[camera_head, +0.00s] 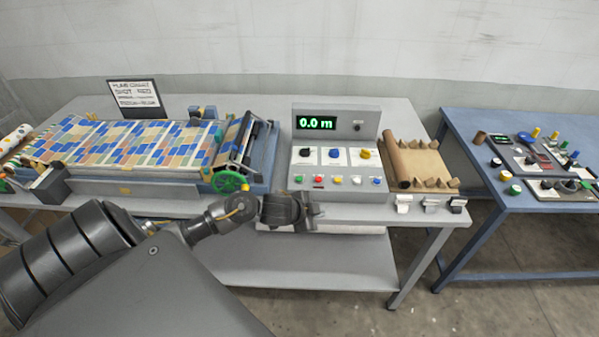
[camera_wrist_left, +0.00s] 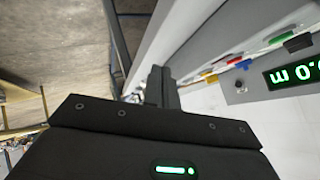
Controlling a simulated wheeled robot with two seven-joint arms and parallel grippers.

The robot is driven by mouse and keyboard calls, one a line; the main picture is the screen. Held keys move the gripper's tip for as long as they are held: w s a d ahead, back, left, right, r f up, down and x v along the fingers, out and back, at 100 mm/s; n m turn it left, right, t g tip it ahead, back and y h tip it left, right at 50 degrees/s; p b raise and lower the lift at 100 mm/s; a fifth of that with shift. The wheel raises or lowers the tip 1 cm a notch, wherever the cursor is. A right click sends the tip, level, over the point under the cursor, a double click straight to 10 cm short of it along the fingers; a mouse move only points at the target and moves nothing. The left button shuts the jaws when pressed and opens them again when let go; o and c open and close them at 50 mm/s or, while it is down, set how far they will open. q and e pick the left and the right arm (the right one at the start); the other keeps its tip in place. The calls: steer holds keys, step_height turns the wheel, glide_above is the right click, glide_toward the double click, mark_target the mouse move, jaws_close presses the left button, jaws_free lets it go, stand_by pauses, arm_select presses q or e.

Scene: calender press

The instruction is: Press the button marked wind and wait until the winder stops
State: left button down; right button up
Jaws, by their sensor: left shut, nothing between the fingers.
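The grey control box (camera_head: 340,150) stands on the grey table. Its green display (camera_head: 316,123) reads 0.0 m. A row of coloured buttons, green, red, yellow, white and blue, runs along its front; their labels are too small to read, so I cannot tell which is marked wind. My left gripper (camera_head: 312,211) is shut and empty, in front of the box and below the button row, apart from it. In the left wrist view my fingers (camera_wrist_left: 161,88) point toward the box's front edge, and the display (camera_wrist_left: 294,72) shows at the right. My right gripper is not in view.
The calender press with patterned cloth (camera_head: 130,143) and a green handwheel (camera_head: 229,181) is left of the box. A brown roll (camera_head: 397,160) lies right of it. Small clips (camera_head: 430,205) sit at the table's front edge. A blue table (camera_head: 520,200) stands at the right.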

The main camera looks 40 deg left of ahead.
arm_select(q)
step_height(320, 180, up, 4)
steer(key=w+a+m, duration=0.1)
steer(key=w+a, duration=0.1)
step_height(320, 180, up, 9)
steer(key=m, duration=0.1)
glide_above(296, 179)
steer(key=shift+f+g+h, duration=0.1)
steer(key=shift+g+h, duration=0.2)
steer(key=shift+f, duration=0.1)
steer(key=shift+f, duration=0.1)
step_height(296, 179, down, 6)
steer(key=b, duration=0.6)
steer(key=shift+f+b, duration=0.25)
steer(key=shift+b, duration=0.15)
steer(key=shift+f+b, duration=0.5)
steer(key=shift+f, duration=0.55)
